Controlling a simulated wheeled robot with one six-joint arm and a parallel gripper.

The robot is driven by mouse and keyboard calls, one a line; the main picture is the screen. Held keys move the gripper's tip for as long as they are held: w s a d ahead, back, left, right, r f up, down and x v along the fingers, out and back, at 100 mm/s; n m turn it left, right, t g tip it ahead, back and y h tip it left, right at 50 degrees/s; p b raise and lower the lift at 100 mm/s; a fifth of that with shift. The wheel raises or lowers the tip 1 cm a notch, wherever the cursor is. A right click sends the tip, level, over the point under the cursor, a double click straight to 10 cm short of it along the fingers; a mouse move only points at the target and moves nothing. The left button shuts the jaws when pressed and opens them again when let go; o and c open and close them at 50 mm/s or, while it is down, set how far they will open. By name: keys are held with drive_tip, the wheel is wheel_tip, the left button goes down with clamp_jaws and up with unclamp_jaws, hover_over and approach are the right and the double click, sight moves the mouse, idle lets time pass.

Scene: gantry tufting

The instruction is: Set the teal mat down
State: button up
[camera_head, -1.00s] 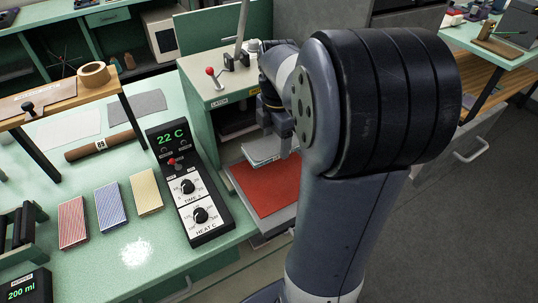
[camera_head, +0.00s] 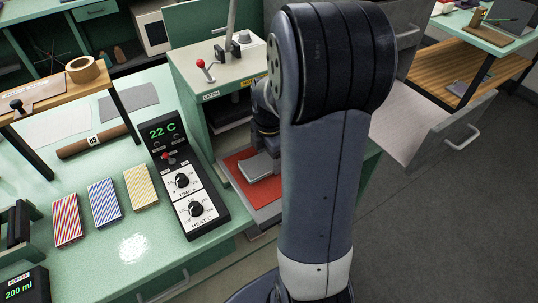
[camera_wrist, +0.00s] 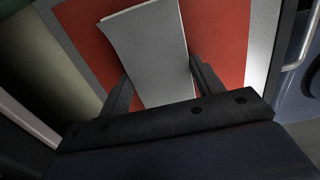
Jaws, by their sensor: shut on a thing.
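My gripper (camera_wrist: 163,88) is shut on a flat grey slab (camera_wrist: 147,45), with one finger on each side of it in the wrist view. In the head view the slab (camera_head: 257,166) shows just left of my arm, low over a red sheet (camera_head: 262,190). The red sheet also shows around the slab in the wrist view (camera_wrist: 220,40). I cannot tell whether the slab touches the sheet. No clearly teal mat shows; the held slab looks grey. My arm hides the gripper in the head view.
The red sheet lies on a grey tray (camera_head: 264,214) at the front of a green cabinet (camera_head: 215,75). A black control box (camera_head: 182,180) reading 22 C stands close to its left. Striped and yellow blocks (camera_head: 141,188) lie further left. An open drawer (camera_head: 425,115) is at right.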

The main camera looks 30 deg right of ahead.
sight(269, 160)
drive_tip(key=shift+f, duration=0.1)
drive_tip(key=o, duration=1.1)
drive_tip(key=shift+c, duration=0.2)
wheel_tip(269, 160, up, 12)
